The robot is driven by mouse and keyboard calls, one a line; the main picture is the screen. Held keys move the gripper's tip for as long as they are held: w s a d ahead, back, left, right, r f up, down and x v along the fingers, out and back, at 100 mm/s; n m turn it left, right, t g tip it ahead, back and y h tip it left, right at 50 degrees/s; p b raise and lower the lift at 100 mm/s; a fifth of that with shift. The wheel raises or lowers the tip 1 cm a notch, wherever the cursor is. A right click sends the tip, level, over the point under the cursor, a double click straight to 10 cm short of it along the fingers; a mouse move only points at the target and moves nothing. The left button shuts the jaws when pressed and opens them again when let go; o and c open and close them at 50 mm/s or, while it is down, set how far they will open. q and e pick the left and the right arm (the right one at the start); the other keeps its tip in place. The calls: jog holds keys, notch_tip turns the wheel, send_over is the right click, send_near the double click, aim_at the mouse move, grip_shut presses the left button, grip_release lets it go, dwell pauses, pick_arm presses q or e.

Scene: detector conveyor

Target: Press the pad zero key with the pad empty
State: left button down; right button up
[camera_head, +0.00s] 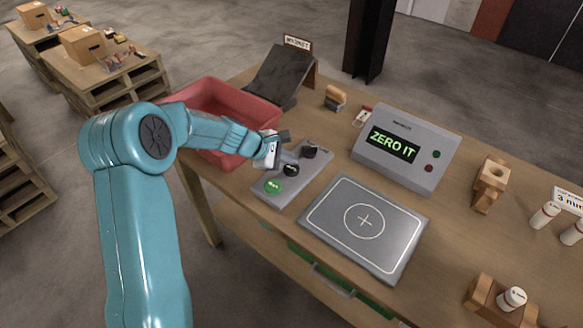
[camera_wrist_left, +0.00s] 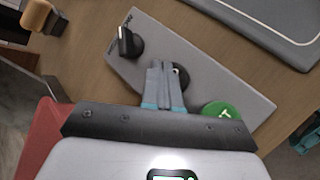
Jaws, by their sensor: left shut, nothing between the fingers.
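The grey detector pad (camera_head: 330,197) is empty, with a white circle and cross on its top. Its edge also shows in the left wrist view (camera_wrist_left: 268,30). Left of it lies a grey key panel (camera_head: 262,194) with a green button (camera_head: 273,186), a black button (camera_head: 291,170) and a black knob (camera_head: 309,151). My left gripper (camera_head: 286,158) is shut and empty, above the panel. In the left wrist view its fingertips (camera_wrist_left: 167,66) partly hide the black button (camera_wrist_left: 182,76); I cannot tell if they touch it. My right gripper is out of view.
The display box (camera_head: 400,168) reads "ZERO IT" behind the pad. A red bin (camera_head: 215,100) stands behind my left forearm. Wooden holders (camera_head: 489,185) and white bottles (camera_head: 545,214) stand at the right. A stamp-like block (camera_head: 335,98) sits behind the panel.

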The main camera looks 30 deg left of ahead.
aim_at(289, 169)
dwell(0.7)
pick_arm(q)
jog(key=shift+f+b, duration=0.45)
jog(key=shift+b, duration=0.05)
jog(key=shift+f+b, duration=0.45)
dwell(0.4)
jog(key=shift+r, duration=0.1)
jog(key=shift+r+p, duration=0.7)
jog(key=shift+r, duration=0.1)
notch_tip(289, 169, up, 5)
jog(key=p, duration=0.4)
dwell(0.5)
